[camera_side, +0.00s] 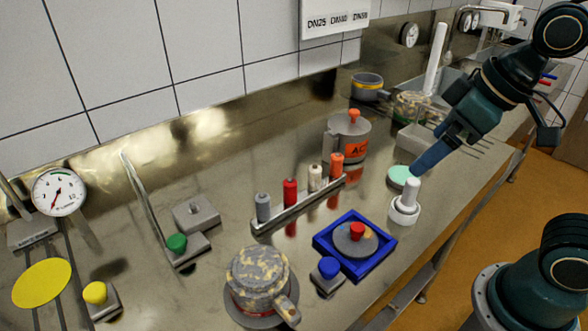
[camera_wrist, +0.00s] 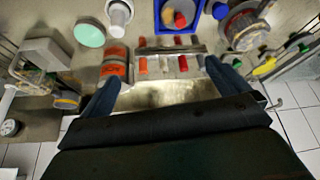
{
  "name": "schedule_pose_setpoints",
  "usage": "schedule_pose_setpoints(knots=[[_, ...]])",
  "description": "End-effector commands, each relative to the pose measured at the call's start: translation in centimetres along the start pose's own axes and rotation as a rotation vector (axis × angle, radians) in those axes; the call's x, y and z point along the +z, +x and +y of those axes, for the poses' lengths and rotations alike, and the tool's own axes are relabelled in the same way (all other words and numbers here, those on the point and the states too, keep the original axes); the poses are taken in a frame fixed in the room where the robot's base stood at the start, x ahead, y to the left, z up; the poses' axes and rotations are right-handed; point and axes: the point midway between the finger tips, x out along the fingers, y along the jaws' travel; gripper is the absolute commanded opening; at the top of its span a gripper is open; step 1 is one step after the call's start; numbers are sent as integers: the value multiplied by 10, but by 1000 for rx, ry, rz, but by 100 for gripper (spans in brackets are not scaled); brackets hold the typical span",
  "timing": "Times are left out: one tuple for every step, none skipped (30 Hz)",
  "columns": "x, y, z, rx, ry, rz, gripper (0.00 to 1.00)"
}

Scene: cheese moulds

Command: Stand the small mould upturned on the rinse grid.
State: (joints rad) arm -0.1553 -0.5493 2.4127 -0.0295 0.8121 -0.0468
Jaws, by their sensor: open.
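My gripper (camera_side: 420,167) is open and hangs over the steel counter, close to the mint-green disc in the side view. In the wrist view its fingers (camera_wrist: 165,88) are wide apart with nothing between them. A small white round piece with an upright stem (camera_side: 407,207) stands on the counter just in front of the gripper; it also shows in the wrist view (camera_wrist: 119,14). I cannot tell if it is the small mould.
A mint-green disc (camera_side: 400,175) lies behind the white piece. A blue tray (camera_side: 325,243) holds a red-knobbed grey disc. A peg bar (camera_side: 290,208), an orange-labelled can (camera_side: 334,146) and a mottled pot (camera_side: 258,270) stand to the left. Bare counter lies right of the blue tray.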

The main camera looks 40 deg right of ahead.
Motion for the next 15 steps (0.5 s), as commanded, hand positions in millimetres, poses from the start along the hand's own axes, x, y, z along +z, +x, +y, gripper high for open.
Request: schedule_pose_setpoints(knots=[[10, -6, 8, 20, 42, 9, 100], [15, -9, 12, 31, 65, 11, 100], [22, -12, 16, 43, 92, 15, 100], [27, -14, 18, 51, 111, 17, 100], [31, -16, 21, 59, 128, 18, 100], [37, -18, 23, 68, 148, 20, 100], [40, -19, 25, 73, 160, 21, 100], [43, -20, 26, 79, 172, 23, 100], [46, -22, 28, 84, 185, 23, 100], [48, -22, 28, 87, 192, 23, 100], [50, -23, 29, 89, 198, 24, 100], [51, -23, 29, 92, 203, 24, 100], [52, -23, 30, 93, 206, 24, 100], [52, -23, 30, 94, 208, 24, 100], [53, -23, 30, 94, 209, 24, 100]])
